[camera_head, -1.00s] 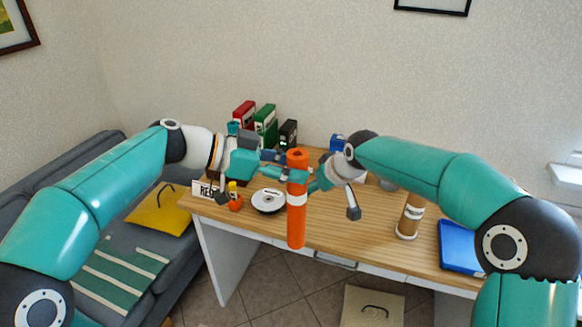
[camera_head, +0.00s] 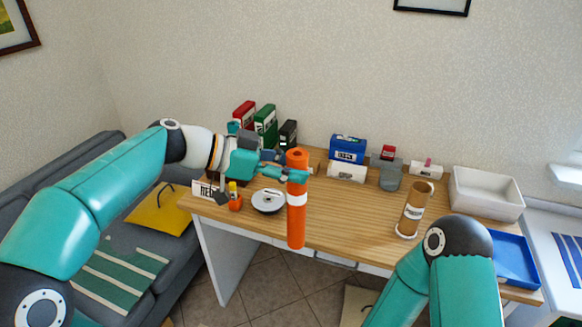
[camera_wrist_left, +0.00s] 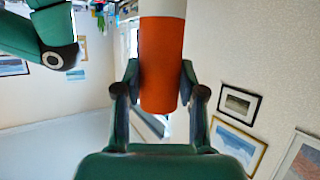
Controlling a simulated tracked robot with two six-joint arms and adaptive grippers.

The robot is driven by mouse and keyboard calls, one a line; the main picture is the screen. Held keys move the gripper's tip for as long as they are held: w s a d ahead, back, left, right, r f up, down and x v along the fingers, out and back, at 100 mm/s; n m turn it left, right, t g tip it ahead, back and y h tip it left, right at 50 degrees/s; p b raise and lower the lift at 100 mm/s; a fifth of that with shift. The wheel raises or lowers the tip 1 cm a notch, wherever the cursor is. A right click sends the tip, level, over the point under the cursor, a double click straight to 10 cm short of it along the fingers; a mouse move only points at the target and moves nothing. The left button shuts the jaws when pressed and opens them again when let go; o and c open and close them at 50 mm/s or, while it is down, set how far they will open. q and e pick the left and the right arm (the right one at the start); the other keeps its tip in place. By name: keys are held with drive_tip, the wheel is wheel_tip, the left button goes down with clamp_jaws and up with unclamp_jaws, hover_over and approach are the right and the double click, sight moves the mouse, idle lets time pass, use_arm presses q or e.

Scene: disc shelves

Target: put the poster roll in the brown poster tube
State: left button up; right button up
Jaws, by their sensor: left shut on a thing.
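The poster roll (camera_head: 297,225) is an orange cylinder with a white band, held upright in front of the desk's front edge. My left gripper (camera_head: 296,175) is shut on its upper part. In the left wrist view the roll (camera_wrist_left: 161,60) sits between the two fingers of my left gripper (camera_wrist_left: 160,88). The brown poster tube (camera_head: 413,209) stands upright on the desk to the right, with its open top facing up and a white base. My right gripper is not in view; only part of my right arm shows at lower right.
On the wooden desk (camera_head: 345,215) are a disc spindle (camera_head: 268,201), an orange cup (camera_head: 236,203), a blue box (camera_head: 348,148), a white bin (camera_head: 487,192) and a blue tray (camera_head: 516,262). Binders (camera_head: 265,125) stand at the back left. The desk middle is clear.

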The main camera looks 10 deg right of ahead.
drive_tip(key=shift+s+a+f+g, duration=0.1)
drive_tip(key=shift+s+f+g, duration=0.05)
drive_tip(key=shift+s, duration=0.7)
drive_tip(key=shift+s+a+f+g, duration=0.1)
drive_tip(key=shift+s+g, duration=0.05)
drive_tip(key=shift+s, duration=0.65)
